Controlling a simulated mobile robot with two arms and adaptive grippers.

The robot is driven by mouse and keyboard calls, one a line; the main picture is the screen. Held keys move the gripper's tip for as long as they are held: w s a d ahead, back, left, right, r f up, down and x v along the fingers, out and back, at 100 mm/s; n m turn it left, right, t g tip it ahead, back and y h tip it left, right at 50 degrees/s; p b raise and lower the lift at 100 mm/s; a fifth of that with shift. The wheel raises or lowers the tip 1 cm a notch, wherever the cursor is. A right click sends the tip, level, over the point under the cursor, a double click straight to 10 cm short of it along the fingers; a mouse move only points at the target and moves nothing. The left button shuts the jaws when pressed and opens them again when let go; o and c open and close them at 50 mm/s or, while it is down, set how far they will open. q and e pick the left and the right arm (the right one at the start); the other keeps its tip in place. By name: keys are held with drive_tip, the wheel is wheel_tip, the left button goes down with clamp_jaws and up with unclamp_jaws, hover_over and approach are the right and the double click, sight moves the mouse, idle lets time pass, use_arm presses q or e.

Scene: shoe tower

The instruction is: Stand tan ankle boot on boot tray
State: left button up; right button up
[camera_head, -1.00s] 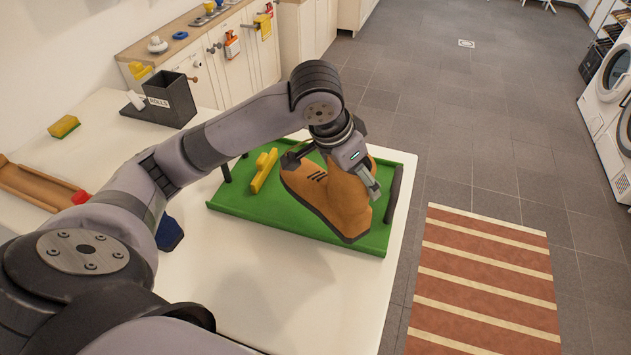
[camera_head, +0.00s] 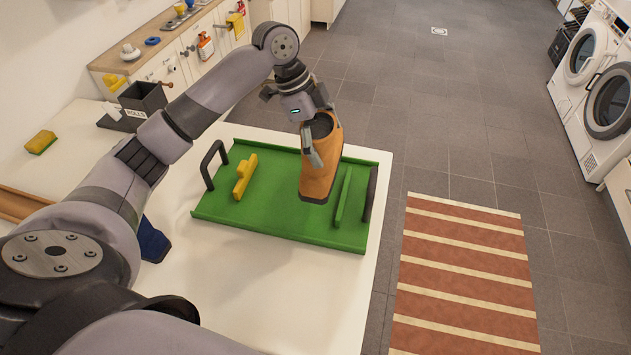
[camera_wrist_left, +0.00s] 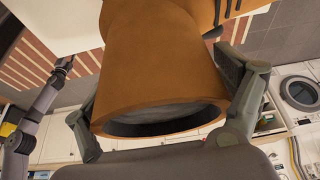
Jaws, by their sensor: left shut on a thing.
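The tan ankle boot (camera_head: 321,172) is held by my left gripper (camera_head: 317,135), whose fingers are shut on its shaft from either side. The boot's dark opening faces up towards the gripper, and it looks roughly upright. In the left wrist view the boot (camera_wrist_left: 150,60) fills the middle, with a finger on each side of the shaft. The green boot tray (camera_head: 275,222) lies on the white table under and around the boot in the picture. I cannot tell whether the sole touches the tray.
A yellow piece (camera_head: 244,177) sits on the tray's left part, and a green ridge (camera_head: 344,196) stands near its right end. Black handles (camera_head: 212,165) rise at both ends. A dark blue thing (camera_head: 152,242) lies left of the tray. A striped rug (camera_head: 465,270) is on the floor.

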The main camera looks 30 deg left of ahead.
use_arm(q)
wheel_tip(320, 180, down, 10)
drive_tip(key=shift+w+r+p, duration=0.1)
drive_tip(key=shift+r+p, duration=0.05)
drive_tip(key=shift+p, duration=0.55)
drive_tip(key=shift+f+p, duration=0.4)
drive_tip(key=shift+f, duration=1.85)
drive_tip(key=o, duration=1.7)
drive_tip(key=shift+f, duration=0.1)
use_arm(e)
drive_tip(key=shift+s+a+r, duration=0.1)
drive_tip(key=shift+s+r, duration=0.1)
drive_tip(key=shift+r, duration=0.4)
drive_tip(key=shift+s+a+r, duration=0.1)
drive_tip(key=shift+s+r, duration=0.05)
drive_tip(key=shift+r, duration=0.45)
use_arm(q)
drive_tip(key=shift+b+v, duration=1.1)
drive_tip(key=shift+v, duration=5)
use_arm(e)
drive_tip(key=shift+d+f, duration=0.2)
drive_tip(key=shift+f, duration=0.85)
use_arm(q)
drive_tip(key=shift+d, duration=0.1)
use_arm(e)
drive_tip(key=shift+a, duration=0.1)
